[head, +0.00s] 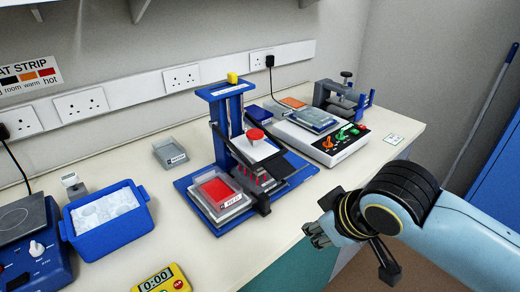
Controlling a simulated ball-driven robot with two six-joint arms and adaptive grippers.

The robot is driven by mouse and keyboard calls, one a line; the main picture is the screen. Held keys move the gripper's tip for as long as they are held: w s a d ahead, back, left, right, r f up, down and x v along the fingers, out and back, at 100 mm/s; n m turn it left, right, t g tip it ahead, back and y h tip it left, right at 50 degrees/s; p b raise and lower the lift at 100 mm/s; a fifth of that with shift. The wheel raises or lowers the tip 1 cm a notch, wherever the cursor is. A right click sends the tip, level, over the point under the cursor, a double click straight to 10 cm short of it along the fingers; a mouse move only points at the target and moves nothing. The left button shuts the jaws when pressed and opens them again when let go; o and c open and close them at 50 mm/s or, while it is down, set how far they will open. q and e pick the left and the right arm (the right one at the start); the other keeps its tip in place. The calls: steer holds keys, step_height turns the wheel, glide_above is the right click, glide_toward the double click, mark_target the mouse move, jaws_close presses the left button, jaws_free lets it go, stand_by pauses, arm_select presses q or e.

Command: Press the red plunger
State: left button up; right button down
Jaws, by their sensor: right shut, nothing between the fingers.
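The red plunger (255,134) is a round red knob on top of the white plate of a blue pipetting stand (232,92). Below it hangs a row of pipette tips. A tray with red contents (217,192) sits on the stand's blue base, left of the tips. My right gripper (314,232) is shut and empty, in front of the bench edge and to the lower right of the stand. It is well apart from the plunger. My left gripper is not in view.
A blue ice tub (108,232) and a yellow timer (162,281) stand at the left. A white device with coloured knobs (322,140) stands right of the stand. A small grey tray (170,153) lies behind. The bench front is mostly clear.

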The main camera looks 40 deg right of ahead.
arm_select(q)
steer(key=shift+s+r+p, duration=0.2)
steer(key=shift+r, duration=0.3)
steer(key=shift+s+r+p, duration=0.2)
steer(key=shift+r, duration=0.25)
arm_select(e)
steer(key=w+d+r+t+y, duration=0.1)
steer(key=w+d+r+t, duration=0.2)
steer(key=w+r, duration=0.4)
steer(key=w+d+r+t+y, duration=0.1)
steer(key=w+d+r+t, duration=0.3)
steer(key=w+r+t, duration=0.2)
steer(key=w+r, duration=0.2)
steer(key=w, duration=0.2)
steer(key=shift+y, duration=0.3)
steer(key=b, duration=0.2)
glide_above(260, 134)
step_height(260, 134, down, 2)
steer(key=shift+f, duration=0.25)
step_height(260, 134, down, 3)
steer(key=shift+r, duration=0.15)
steer(key=shift+f+b, duration=0.3)
steer(key=shift+f, duration=0.45)
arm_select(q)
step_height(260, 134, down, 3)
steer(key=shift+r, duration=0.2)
